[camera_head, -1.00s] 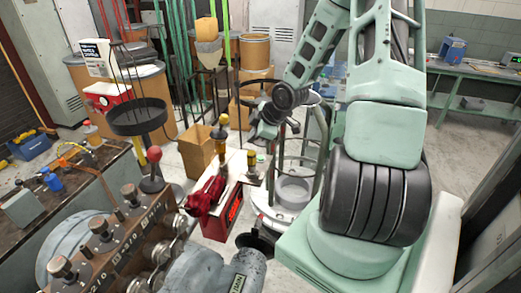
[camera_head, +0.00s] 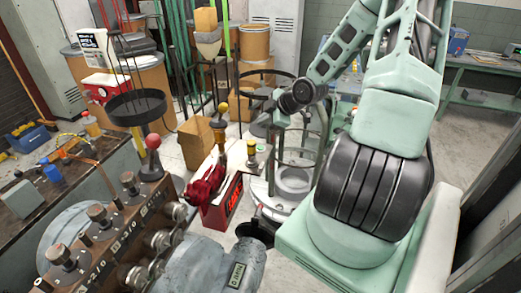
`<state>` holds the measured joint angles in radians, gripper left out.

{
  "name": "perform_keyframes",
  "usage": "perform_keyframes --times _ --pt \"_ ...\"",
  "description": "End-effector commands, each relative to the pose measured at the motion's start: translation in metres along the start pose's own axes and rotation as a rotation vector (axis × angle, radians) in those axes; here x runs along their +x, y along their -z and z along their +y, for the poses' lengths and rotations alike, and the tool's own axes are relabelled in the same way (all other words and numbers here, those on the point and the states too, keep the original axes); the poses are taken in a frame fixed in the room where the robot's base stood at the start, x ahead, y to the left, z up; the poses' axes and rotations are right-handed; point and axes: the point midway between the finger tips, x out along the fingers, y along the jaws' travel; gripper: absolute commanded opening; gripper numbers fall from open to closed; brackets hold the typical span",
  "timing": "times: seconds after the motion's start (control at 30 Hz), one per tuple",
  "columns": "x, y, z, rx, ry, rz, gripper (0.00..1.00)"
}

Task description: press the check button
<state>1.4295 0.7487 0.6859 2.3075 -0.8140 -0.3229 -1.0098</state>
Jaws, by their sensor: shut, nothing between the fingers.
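A red box (camera_head: 226,207) with a pale top and a lit red front panel stands in the middle, beyond the coiler. A small yellow-and-black button-like part (camera_head: 251,150) sits at its far right end. A taller dark post with a yellow knob (camera_head: 223,107) rises beside it. I cannot read a label that marks either as the check button. A crumpled red cloth (camera_head: 206,181) covers the box's left end. My pale green arm comes in from the right, and its dark joint shows right of and above the box. My gripper is not clearly visible beyond that joint.
The coiler with its knobs (camera_head: 97,212) and a red ball-topped lever (camera_head: 153,142) fills the lower left. A grey motor housing (camera_head: 212,265) is in front. A round open metal frame (camera_head: 292,180) stands right of the box. Cartons and drums stand behind.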

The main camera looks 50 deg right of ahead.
Motion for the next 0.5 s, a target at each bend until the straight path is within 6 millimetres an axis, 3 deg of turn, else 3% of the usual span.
perform_keyframes --times 0.5 --pt "0.049 -0.035 -0.036 0.000 0.001 0.000 0.00"
